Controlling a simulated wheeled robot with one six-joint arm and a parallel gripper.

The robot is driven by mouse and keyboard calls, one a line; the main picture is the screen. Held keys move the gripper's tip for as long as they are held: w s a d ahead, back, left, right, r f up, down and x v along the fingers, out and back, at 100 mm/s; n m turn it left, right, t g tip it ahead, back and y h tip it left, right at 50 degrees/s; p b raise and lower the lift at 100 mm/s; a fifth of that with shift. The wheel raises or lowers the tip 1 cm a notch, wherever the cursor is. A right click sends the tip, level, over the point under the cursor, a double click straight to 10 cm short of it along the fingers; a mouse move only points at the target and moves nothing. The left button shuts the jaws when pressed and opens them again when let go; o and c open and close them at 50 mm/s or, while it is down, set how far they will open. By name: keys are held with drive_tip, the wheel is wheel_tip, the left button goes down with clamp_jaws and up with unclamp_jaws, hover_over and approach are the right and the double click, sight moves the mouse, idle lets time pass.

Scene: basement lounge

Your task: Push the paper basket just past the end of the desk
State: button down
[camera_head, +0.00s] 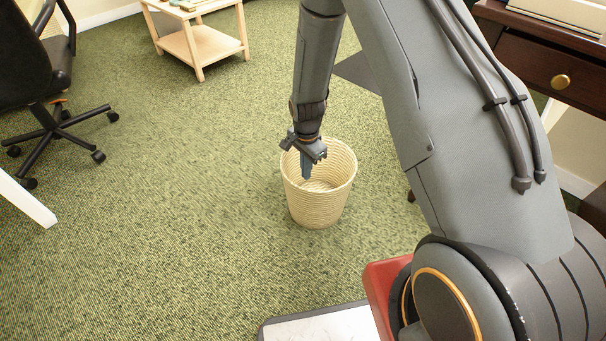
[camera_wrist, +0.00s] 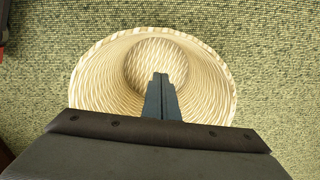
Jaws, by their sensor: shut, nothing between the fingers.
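The paper basket (camera_head: 320,208) is a pale, ribbed, round basket standing upright on the green carpet in the head view. It looks empty inside. My gripper (camera_head: 306,174) points down at the basket's mouth, its shut fingers overlapping the opening. In the wrist view the basket (camera_wrist: 100,75) fills the middle, and my shut gripper (camera_wrist: 161,80) shows over its opening. I cannot tell whether the fingers touch the wall. The dark wooden desk (camera_head: 540,65) with a round brass knob is at the right, partly hidden behind my arm.
A light wooden side table (camera_head: 197,42) stands at the back. A black office chair (camera_head: 50,125) is at the left, with a white leg or panel (camera_head: 25,202) below it. The carpet (camera_head: 180,220) between the chair and the basket is clear.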

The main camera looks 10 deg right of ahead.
sight(297, 191)
drive_tip(key=shift+s+a+f+b, duration=0.3)
drive_tip(key=shift+a+f+b, duration=0.35)
drive_tip(key=shift+f, duration=0.55)
drive_tip(key=shift+s+a+f+b, duration=0.35)
drive_tip(key=shift+a+f+b, duration=0.35)
drive_tip(key=shift+f, duration=0.55)
drive_tip(key=shift+s+a+f+b, duration=0.4)
drive_tip(key=shift+f+b, duration=0.4)
drive_tip(key=shift+f, duration=0.4)
